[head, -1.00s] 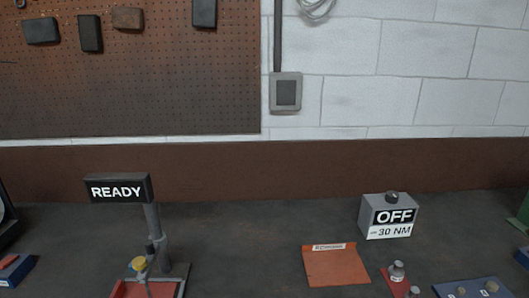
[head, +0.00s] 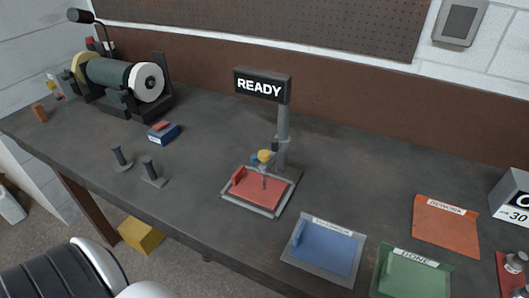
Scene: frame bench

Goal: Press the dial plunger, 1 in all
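The dial plunger seems to belong to the small gauge stand in the middle of the bench. A grey post (head: 282,135) carries a black sign reading READY (head: 262,86). Beside the post, a yellow-topped part (head: 265,156) with a thin stem stands over a red plate in a grey-framed base (head: 285,200). I cannot tell which small part is the plunger itself. Neither of my grippers shows in the head view, so nothing of mine is seen touching the stand.
A bench grinder (head: 122,80) stands at the back left. Blue (head: 325,250), green (head: 412,275) and orange (head: 446,227) mats lie right. A grey box (head: 511,197) is at the right edge.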

